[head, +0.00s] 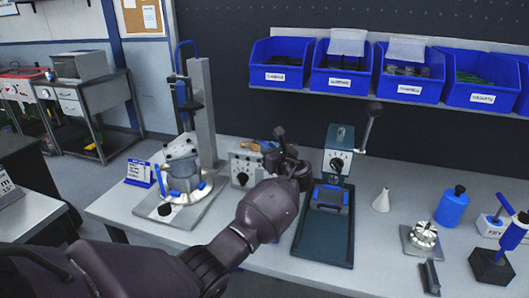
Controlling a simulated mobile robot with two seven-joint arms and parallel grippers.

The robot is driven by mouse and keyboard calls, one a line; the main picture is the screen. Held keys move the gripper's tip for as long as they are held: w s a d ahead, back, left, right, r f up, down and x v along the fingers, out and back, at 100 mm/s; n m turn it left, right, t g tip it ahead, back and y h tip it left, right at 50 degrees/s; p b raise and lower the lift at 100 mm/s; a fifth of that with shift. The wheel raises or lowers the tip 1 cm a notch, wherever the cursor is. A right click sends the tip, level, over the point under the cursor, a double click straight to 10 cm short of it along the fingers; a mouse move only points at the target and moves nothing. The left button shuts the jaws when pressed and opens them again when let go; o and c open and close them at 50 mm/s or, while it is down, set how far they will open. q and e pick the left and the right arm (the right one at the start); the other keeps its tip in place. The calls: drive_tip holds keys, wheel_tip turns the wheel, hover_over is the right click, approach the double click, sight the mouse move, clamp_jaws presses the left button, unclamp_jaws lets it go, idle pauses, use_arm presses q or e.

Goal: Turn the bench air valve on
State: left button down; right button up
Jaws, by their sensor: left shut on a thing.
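My left gripper (281,145) reaches over the bench from the lower left, its tip at the back of the bench. It is shut on the bench air valve, whose brass-coloured body (256,146) with a bit of blue shows just left of the fingers. The gripper hides most of the valve, so I cannot tell how its handle is turned. Below the valve is a grey box with a dark knob (242,179). My right gripper is not in view.
A fixture with a machined housing (182,165) stands on the left. A lever press (338,160) with a dark green base stands just right of my gripper. A white cone (381,201) and a blue bottle (451,207) are further right. Blue bins (341,83) hang above.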

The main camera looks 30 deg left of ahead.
use_arm(q)
drive_tip(key=shift+w+d+f+n+g+y, duration=0.15)
drive_tip(key=shift+w+n+g+y, duration=0.1)
drive_tip(key=shift+n+g, duration=0.15)
drive_tip(key=shift+w+d+r+n+g+y, duration=0.15)
drive_tip(key=shift+n+g+y, duration=0.15)
drive_tip(key=shift+g, duration=0.2)
drive_tip(key=shift+f, duration=0.1)
drive_tip(key=c, duration=1)
unclamp_jaws()
drive_tip(key=v, duration=1)
drive_tip(key=shift+d, duration=0.35)
